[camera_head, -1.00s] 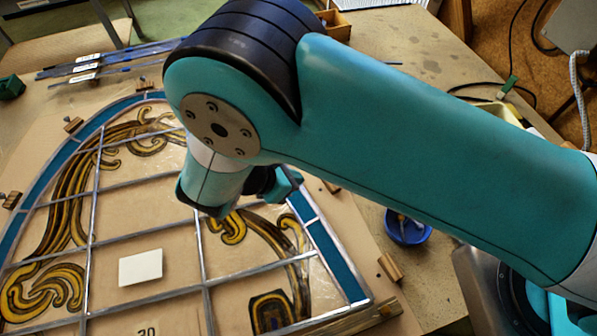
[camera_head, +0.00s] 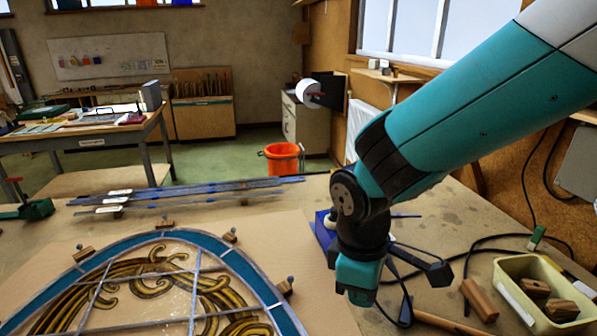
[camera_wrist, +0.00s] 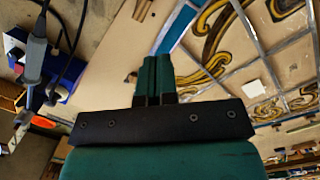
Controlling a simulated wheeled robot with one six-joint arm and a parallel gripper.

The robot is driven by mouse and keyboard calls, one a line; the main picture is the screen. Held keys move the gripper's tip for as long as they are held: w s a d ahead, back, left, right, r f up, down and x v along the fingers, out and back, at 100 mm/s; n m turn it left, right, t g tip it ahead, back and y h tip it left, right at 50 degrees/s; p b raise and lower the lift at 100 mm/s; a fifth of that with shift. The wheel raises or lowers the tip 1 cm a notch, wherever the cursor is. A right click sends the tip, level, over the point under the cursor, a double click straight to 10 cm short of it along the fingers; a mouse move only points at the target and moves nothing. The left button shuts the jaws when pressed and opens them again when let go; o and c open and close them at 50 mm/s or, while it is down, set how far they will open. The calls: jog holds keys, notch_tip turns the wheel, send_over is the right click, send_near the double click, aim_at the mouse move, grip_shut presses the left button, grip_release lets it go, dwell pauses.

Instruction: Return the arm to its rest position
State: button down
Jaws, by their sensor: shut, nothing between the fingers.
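My arm (camera_head: 470,100) reaches in from the upper right in the head view. My gripper (camera_head: 360,294) points down over the bench, right of the leaded panel (camera_head: 262,287). In the wrist view my gripper (camera_wrist: 155,62) has its teal fingers together, with nothing between them. The panel has a blue border, grey lead lines and gold scrolls. It also shows in the wrist view, right of the fingers, with a white card (camera_wrist: 254,88) on it.
A blue box (camera_head: 325,232) stands close behind my gripper, partly hidden. A cream tray (camera_head: 510,290) with wooden blocks, cables and a wooden-handled tool (camera_head: 440,322) lie to the right. Wooden blocks (camera_head: 284,287) edge the panel. Lead strips (camera_head: 190,193) lie at the back.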

jog(key=s+d+r+m+y+b, duration=0.2)
jog(key=s+r+m, duration=0.1)
jog(key=s, duration=0.3)
jog(key=s+d+r+m+y+b, duration=0.2)
jog(key=s+d+r+m+y, duration=0.1)
jog(key=s, duration=0.3)
jog(key=shift+d, duration=0.2)
jog(key=shift+s, duration=0.1)
